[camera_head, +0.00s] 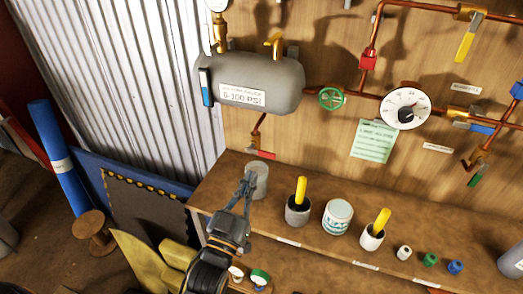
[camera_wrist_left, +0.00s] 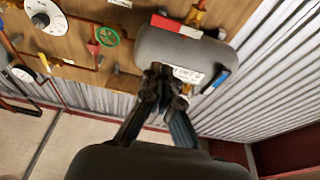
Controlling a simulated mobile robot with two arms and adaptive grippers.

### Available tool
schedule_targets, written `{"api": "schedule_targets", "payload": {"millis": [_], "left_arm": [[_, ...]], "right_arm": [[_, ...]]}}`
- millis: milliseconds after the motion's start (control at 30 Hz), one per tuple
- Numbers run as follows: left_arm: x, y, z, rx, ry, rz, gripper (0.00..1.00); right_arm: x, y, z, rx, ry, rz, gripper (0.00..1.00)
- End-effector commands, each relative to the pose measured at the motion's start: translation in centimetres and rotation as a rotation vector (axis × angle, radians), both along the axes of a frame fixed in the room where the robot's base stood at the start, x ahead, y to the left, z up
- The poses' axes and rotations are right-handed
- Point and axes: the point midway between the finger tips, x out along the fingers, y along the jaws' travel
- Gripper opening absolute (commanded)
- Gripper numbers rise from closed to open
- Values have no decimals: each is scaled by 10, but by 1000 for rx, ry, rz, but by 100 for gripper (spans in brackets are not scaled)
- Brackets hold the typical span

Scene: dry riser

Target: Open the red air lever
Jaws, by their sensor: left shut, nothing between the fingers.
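The red lever (camera_head: 261,154) sits on a short pipe under the left end of the grey tank (camera_head: 255,80), against the wooden wall. In the left wrist view the red lever (camera_wrist_left: 175,25) lies along the tank's edge, next to a brass fitting. My left gripper (camera_head: 247,184) is shut and empty, below the lever and apart from it in the head view, in front of a grey cup. In the left wrist view its closed fingertips (camera_wrist_left: 160,75) overlap the tank's label. My right gripper is not in view.
A shelf (camera_head: 310,247) below holds cups with yellow handles (camera_head: 301,190), a white tub (camera_head: 337,216) and small coloured caps. A green handwheel (camera_head: 331,98), a gauge (camera_head: 405,108) and copper pipes are right of the tank. Corrugated metal (camera_head: 150,70) stands left.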

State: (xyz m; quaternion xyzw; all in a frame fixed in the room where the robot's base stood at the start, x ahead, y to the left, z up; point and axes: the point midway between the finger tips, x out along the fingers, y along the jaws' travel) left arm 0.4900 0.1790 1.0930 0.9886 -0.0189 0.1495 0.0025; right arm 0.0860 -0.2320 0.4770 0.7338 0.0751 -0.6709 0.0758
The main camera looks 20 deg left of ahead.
Motion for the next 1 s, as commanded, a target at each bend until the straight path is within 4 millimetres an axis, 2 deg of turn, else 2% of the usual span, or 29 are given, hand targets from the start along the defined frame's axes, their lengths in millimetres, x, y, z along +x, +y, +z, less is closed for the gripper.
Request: {"api": "schedule_targets", "payload": {"millis": [33, 100, 400, 533, 667, 1000], "left_arm": [[-2, 1, 9, -1, -19, 3, 0], [-3, 2, 15, -1, -34, 4, 0], [-3, 2, 15, -1, -36, 4, 0], [4, 1, 18, -1, -37, 4, 0], [21, 1, 27, 0, -38, 5, 0], [89, -2, 52, -1, -37, 3, 0]], "right_arm": [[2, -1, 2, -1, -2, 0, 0], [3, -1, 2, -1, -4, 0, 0], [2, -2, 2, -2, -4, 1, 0], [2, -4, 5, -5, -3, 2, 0], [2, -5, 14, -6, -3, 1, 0], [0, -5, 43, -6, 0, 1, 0]]}}
